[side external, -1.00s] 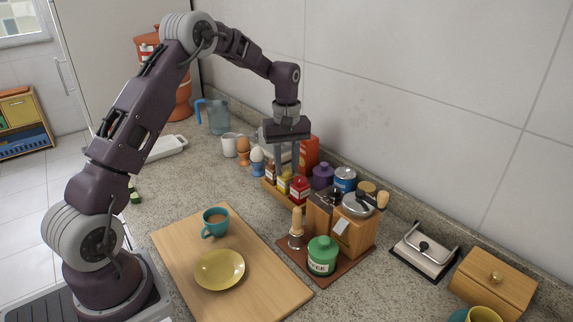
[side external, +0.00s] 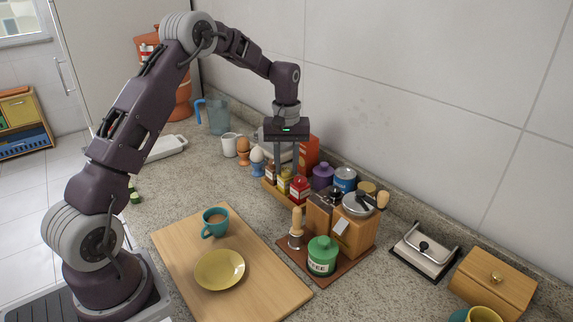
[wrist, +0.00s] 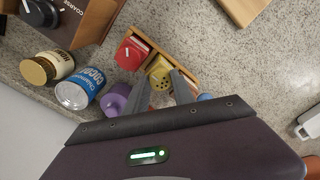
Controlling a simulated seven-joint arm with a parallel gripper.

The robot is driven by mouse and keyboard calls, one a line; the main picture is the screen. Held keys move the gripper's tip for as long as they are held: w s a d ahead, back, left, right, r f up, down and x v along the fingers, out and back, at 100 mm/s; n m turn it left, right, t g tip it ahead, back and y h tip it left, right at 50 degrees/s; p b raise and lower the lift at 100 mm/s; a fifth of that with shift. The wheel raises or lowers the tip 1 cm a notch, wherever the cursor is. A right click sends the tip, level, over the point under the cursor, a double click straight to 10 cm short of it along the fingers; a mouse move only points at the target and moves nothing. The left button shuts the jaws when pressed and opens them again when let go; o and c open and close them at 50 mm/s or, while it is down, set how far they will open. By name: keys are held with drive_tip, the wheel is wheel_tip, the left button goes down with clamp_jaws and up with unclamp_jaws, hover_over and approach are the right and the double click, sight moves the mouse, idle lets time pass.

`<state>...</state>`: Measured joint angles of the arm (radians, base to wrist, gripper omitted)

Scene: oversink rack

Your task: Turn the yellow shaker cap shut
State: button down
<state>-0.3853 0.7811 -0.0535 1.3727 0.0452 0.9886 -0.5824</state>
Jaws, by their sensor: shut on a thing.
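The yellow shaker stands in a small wooden tray (wrist: 165,46), beside the red shaker (wrist: 132,52). Its yellow cap (wrist: 159,72) shows small dark holes on top in the wrist view. My gripper (wrist: 162,74) is shut on this cap from above, one finger on each side. In the side view my gripper (side external: 286,170) points straight down over the yellow shaker (side external: 284,183), which is upright. The fingers hide part of the cap, and I cannot tell from its top how far it is turned.
The red shaker (side external: 300,189) is close on one side. A purple jar (side external: 323,176) and a blue can (side external: 345,179) stand behind. A wooden box (side external: 352,238) and green jar (side external: 322,257) stand to the right.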

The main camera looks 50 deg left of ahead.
drive_tip(key=shift+m, duration=5.6)
drive_tip(key=c, duration=1.1)
unclamp_jaws()
